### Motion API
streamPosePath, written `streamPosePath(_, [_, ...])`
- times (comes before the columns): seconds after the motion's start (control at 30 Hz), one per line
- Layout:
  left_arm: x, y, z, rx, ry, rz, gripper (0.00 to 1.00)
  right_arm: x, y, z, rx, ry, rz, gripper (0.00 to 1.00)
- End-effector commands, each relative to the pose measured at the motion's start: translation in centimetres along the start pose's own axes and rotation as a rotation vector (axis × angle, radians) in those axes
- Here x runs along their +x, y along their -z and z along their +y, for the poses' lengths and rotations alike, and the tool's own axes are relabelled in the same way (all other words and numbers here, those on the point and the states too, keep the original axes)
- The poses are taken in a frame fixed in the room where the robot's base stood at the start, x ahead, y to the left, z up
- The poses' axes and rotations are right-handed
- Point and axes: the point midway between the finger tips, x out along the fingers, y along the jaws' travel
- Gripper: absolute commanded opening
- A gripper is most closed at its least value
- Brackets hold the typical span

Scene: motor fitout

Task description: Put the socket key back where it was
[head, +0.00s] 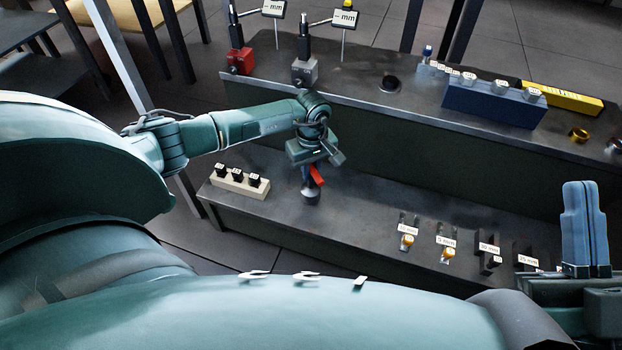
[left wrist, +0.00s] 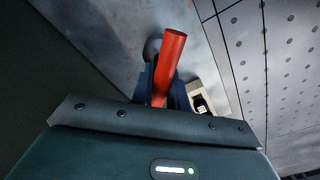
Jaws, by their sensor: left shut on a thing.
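The socket key (head: 317,175) shows a red bar handle above the lower bench shelf. My left gripper (head: 308,174) points down and is shut on it; in the left wrist view the red handle (left wrist: 172,65) stands out over the blue fingers. A round grey piece (head: 311,194) shows directly under the fingers; I cannot tell if it belongs to the key or to the shelf. The key's lower end is hidden. My right gripper (head: 585,225) is at the right edge, its blue fingers pointing up and together, with nothing seen between them.
A beige block (head: 238,185) with three black labelled pieces stands left of the left gripper. Labelled slots (head: 407,240) lie to the right. On the upper level stand two gauge stands (head: 304,70), a dark round hole (head: 389,84), a blue block (head: 490,105) and a yellow bar (head: 562,97).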

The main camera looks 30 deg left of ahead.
Motion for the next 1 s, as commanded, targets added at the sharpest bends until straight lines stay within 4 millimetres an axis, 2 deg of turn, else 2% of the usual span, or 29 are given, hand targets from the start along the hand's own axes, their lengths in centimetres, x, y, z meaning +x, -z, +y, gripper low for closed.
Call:
streamPosePath(0.1, [2.2, -0.1, 0.0, -0.001, 0.001, -0.001, 0.0, 0.2, 0.7, 0.2, -0.049, 0.008, 0.075, 0.0])
streamPosePath(0.17, [2.8, -0.1, 0.1, 0.0, -0.001, -0.001, 0.0, 0.4, 1.1, 0.3, -0.067, 0.012, 0.105, 0.0])
streamPosePath(0.57, [3.2, 0.0, 0.1, 0.001, -0.001, 0.001, 0.0, 0.6, 1.7, 0.5, -0.088, 0.015, 0.137, 0.0])
streamPosePath(0.6, [3.2, -0.1, 0.0, 0.001, 0.001, 0.0, 0.18, 0.7, 1.9, 0.5, -0.092, 0.016, 0.142, 0.0])
streamPosePath(0.83, [3.1, -0.1, 0.0, 0.001, 0.001, 0.0, 0.37, 0.7, 1.9, 0.5, -0.091, 0.016, 0.14, 0.0])
streamPosePath(1.0, [3.1, -0.1, 0.0, 0.001, 0.001, 0.0, 0.38, 0.7, 1.9, 0.5, -0.09, 0.016, 0.14, 0.0])
